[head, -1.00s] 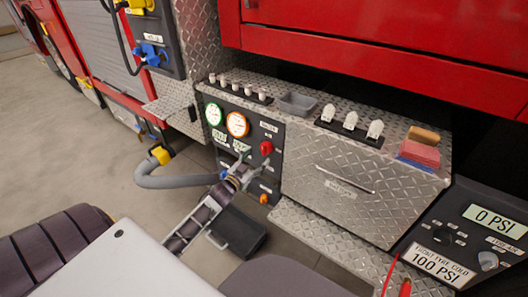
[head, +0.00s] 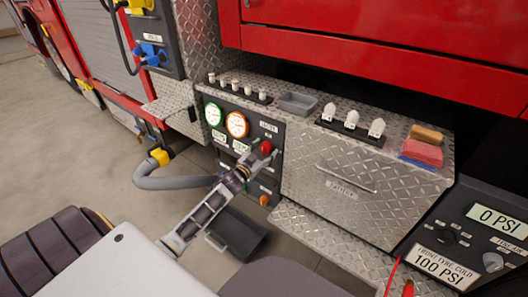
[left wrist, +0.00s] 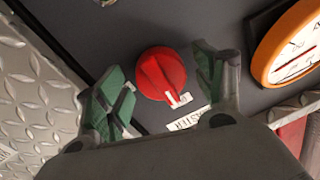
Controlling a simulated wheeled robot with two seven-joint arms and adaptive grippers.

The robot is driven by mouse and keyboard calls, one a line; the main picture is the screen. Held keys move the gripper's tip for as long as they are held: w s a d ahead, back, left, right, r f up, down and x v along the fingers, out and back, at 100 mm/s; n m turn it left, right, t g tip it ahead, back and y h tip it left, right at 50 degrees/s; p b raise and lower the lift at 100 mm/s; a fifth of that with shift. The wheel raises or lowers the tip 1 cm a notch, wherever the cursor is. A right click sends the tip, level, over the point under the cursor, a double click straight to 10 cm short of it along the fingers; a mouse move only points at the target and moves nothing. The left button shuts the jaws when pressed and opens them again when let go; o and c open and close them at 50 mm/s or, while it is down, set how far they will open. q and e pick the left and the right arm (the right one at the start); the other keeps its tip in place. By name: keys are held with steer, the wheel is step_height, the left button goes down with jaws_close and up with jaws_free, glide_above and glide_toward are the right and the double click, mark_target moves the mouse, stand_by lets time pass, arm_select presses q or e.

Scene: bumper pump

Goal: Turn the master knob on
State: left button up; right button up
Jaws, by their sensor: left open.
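The red master knob (head: 266,147) is on the dark control panel (head: 213,93) of the red truck, under a "MASTER" label. In the left wrist view the knob (left wrist: 161,73) lies between the two green-padded fingers of my left gripper (left wrist: 163,88). A white mark on the knob points toward the label (left wrist: 188,119). The fingers are open, with a visible gap to the knob on both sides. In the head view my left gripper (head: 258,160) is at the panel, just below the knob. My right gripper is not in view.
Green and orange gauges (head: 236,125) are beside the knob on the panel. An orange knob (head: 264,200) is lower down. A grey hose (head: 172,182) is at left, and a dark bin (head: 238,232) stands below.

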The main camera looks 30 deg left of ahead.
arm_select(q)
steer(key=shift+c, duration=0.3)
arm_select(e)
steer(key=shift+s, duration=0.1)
arm_select(q)
steer(key=c, duration=1)
steer(key=shift+o, duration=0.2)
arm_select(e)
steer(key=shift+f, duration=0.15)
